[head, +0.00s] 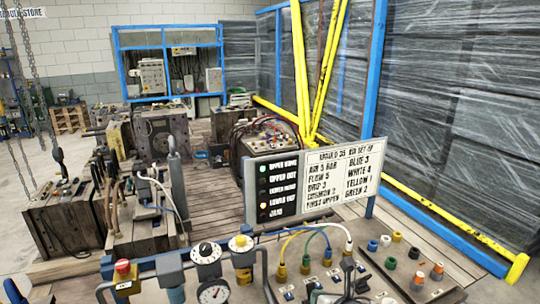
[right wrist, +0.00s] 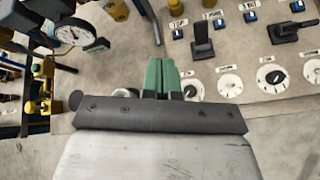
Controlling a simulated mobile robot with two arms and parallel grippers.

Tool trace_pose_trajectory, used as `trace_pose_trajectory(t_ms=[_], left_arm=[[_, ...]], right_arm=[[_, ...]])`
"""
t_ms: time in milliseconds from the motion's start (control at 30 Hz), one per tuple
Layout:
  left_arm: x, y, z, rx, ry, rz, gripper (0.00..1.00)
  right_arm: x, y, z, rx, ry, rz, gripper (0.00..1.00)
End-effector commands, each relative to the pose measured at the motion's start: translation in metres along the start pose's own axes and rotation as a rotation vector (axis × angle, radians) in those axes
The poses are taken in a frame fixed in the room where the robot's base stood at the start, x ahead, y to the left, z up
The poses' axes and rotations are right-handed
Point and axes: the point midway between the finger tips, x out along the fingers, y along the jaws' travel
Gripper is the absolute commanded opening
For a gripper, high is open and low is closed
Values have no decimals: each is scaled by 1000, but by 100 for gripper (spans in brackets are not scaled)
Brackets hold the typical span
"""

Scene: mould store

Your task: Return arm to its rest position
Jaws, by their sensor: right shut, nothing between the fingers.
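My right gripper (right wrist: 162,77) shows in the right wrist view, its two green fingers pressed together with nothing between them. It is over the front edge of a grey control panel (right wrist: 235,65) with white dials, black levers and blue switches. I cannot tell how far above the panel it is. I cannot make out the right gripper in the head view. My left gripper is in neither view.
A pressure gauge (head: 212,292), a red button (head: 123,267) and coloured hoses (head: 318,240) crowd the front. A sign board (head: 315,180) stands behind them. Coloured plugs (head: 418,280) stand at right. Mould blocks (head: 62,222) stand at left on wooden decking.

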Motion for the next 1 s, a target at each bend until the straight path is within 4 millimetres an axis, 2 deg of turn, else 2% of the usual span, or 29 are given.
trace_pose_trajectory(t_ms=[33,100,200,300,400,500,600,800,1000], left_arm=[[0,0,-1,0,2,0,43],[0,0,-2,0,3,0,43],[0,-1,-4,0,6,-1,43],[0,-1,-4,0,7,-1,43],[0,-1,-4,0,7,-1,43],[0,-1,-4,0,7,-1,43],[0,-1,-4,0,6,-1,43],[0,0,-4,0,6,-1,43],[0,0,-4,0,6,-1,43]], right_arm=[[-6,20,-24,164,32,14,0],[-17,37,-46,423,61,1,0],[-38,51,-72,804,92,-48,0],[-61,51,-94,1190,102,-137,0],[-88,39,-117,1574,80,-265,0],[-114,21,-137,1885,23,-402,0],[-137,5,-154,2114,-49,-523,0],[-179,-22,-185,2440,-222,-738,0],[-222,-43,-213,2675,-444,-939,0]])
